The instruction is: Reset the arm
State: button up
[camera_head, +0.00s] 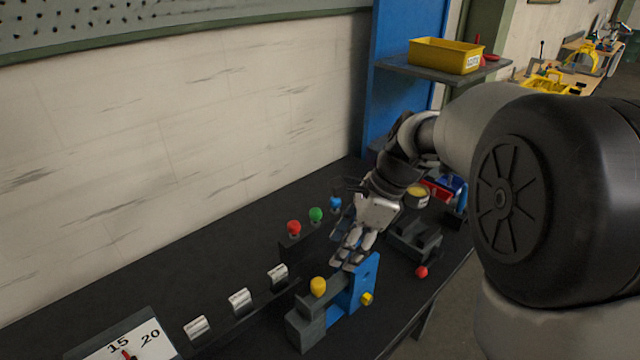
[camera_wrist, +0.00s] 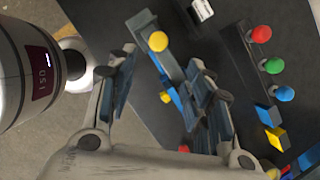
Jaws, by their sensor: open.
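My gripper (camera_head: 350,254) hangs over the bench with its fingers pointing down, close to the upper edge of an upright blue plate (camera_head: 366,280). Whether it touches the plate cannot be told. In the wrist view my gripper (camera_wrist: 165,88) has its two fingers spread apart, with nothing seen held between them. The grey and blue fixture with a yellow knob (camera_wrist: 158,41) lies beyond the fingers, partly hidden by the right finger. In the head view this yellow knob (camera_head: 318,287) stands left of the plate.
Red (camera_head: 294,228), green (camera_head: 316,214) and blue (camera_head: 335,203) knobs stand in a row behind. White cylinders (camera_head: 240,301) and a numbered dial panel (camera_head: 130,345) are at left. A dark fixture (camera_head: 415,240) is right of my gripper. A yellow bin (camera_head: 445,55) sits on a shelf.

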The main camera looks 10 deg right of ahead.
jog(key=s+r+n+t+h, duration=0.2)
jog(key=s+n, duration=0.8)
jog(key=s, duration=0.1)
jog(key=s+d+r+n+t+h, duration=0.1)
jog(key=s+r+n+h, duration=0.1)
jog(key=s+n, duration=0.8)
jog(key=shift+s+d+t+h, duration=0.2)
jog(key=shift+s+t+h, duration=0.15)
jog(key=shift+s, duration=0.65)
jog(key=shift+c, duration=0.2)
dwell(0.6)
